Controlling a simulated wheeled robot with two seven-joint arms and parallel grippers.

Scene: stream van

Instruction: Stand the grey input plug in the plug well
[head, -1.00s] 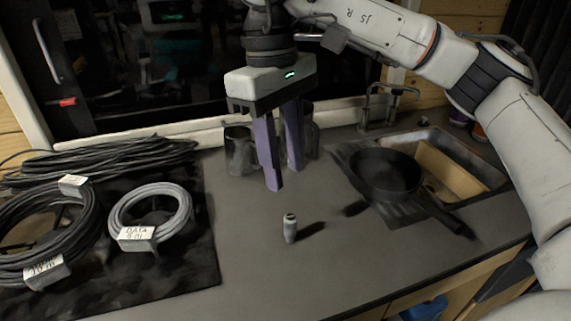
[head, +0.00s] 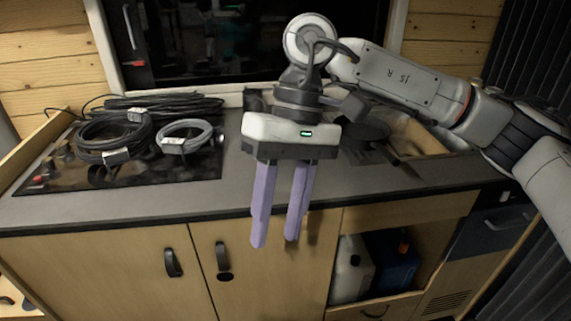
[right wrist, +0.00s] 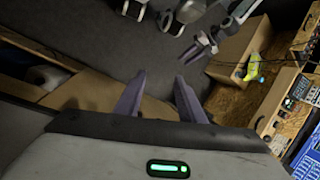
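My right gripper (head: 275,240) hangs fingers down in front of the counter edge in the head view. Its two purple fingers are apart with nothing between them, and they also show empty in the right wrist view (right wrist: 160,82). The grey input plug does not show now; the gripper and wrist cover part of the counter. I cannot make out the plug well. What looks like my left gripper (right wrist: 200,46) shows small in the right wrist view, over the floor; its finger state is unclear.
Cupboard doors (head: 130,270) are below. An open bay holds jugs (head: 352,268).

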